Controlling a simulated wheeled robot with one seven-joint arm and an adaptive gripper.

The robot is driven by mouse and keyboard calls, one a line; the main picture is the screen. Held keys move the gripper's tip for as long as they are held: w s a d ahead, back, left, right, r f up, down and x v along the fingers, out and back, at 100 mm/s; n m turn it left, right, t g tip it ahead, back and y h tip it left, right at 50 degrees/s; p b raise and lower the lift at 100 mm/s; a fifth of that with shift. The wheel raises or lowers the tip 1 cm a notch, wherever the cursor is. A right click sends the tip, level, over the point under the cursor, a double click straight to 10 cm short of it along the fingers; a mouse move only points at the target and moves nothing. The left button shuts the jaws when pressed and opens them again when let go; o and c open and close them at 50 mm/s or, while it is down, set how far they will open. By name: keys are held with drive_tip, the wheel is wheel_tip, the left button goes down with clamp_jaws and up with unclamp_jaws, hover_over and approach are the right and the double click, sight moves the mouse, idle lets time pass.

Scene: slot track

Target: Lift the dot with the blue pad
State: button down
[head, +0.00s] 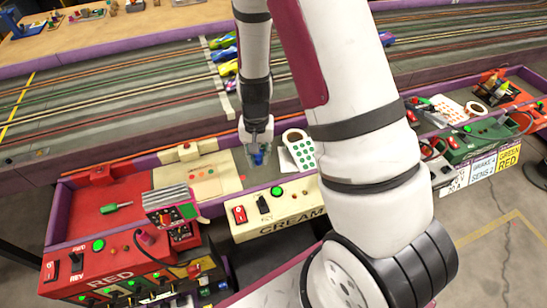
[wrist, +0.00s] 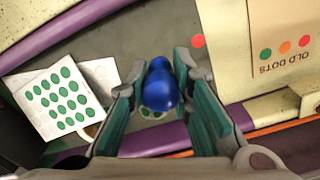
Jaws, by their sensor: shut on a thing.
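My gripper (head: 257,146) is over the grey middle part of the cream bench. Its green-lined fingers (wrist: 161,75) are shut on the blue pad (wrist: 160,92), a rounded blue piece with a small knob. The pad also shows in the head view (head: 258,159), low between the fingers. A flat red dot (wrist: 198,41) lies on the grey surface just right of the pad in the wrist view, apart from it. I cannot make out this dot in the head view. Whether the pad's underside touches anything is hidden.
A white sheet of green dots (wrist: 58,102) lies beside a white roll (head: 294,137). A tan "OLD DOTS" card (wrist: 284,40) carries green, orange and red dots. The cream control panel (head: 280,208) has a lit green button. Slot cars (head: 224,55) stand on the track behind.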

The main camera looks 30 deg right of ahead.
approach(243, 177)
drive_tip(key=shift+f+b, duration=2.25)
drive_tip(key=shift+f, duration=0.5)
drive_tip(key=shift+f+b, duration=0.35)
drive_tip(key=shift+f, duration=0.2)
wheel_tip(243, 177, up, 7)
drive_tip(key=p, duration=0.5)
idle(0.6)
